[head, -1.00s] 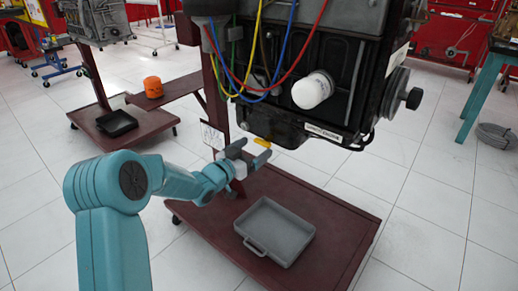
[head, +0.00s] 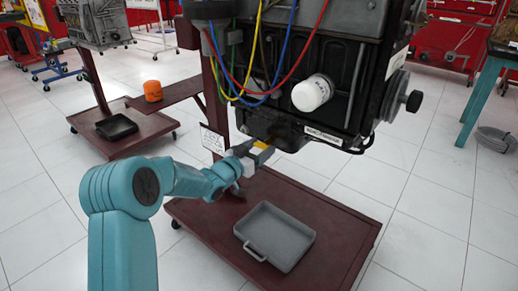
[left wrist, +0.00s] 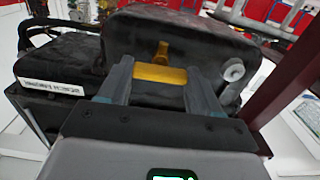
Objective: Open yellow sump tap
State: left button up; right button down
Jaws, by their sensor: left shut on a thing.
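The yellow sump tap (head: 261,145) sits low on the left end of the black engine's sump (head: 282,131). In the left wrist view the yellow tap (left wrist: 160,74) lies crosswise between the fingers, with a short yellow stub standing up behind it against the dark sump (left wrist: 190,45). My left gripper (head: 257,152) is at the tap, its fingers on either side of the yellow handle and shut on it; it also shows in the left wrist view (left wrist: 156,88). The fingers partly hide the tap in the head view. My right gripper is not in view.
A grey drain tray (head: 275,236) lies on the dark red stand base (head: 340,213) below the engine. A white oil filter (head: 312,92) and coloured wires are on the engine above. An orange canister (head: 152,90) stands on another stand at left.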

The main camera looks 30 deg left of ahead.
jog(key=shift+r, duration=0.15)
pick_arm(q)
jog(key=n+p, duration=0.2)
jog(key=n, duration=0.2)
jog(key=n+p, duration=0.3)
jog(key=n, duration=0.2)
jog(key=n+p, duration=0.2)
jog(key=n, duration=0.2)
jog(key=shift+n, duration=0.4)
jog(key=shift+f+n+p, duration=0.15)
jog(key=shift+n+p, duration=0.5)
jog(key=shift+n, duration=1.35)
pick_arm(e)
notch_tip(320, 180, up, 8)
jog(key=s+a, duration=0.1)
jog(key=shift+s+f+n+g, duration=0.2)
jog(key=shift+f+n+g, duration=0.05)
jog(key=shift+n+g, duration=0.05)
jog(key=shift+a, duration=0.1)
pick_arm(q)
jog(key=o, duration=1.1)
jog(key=shift+c, duration=0.2)
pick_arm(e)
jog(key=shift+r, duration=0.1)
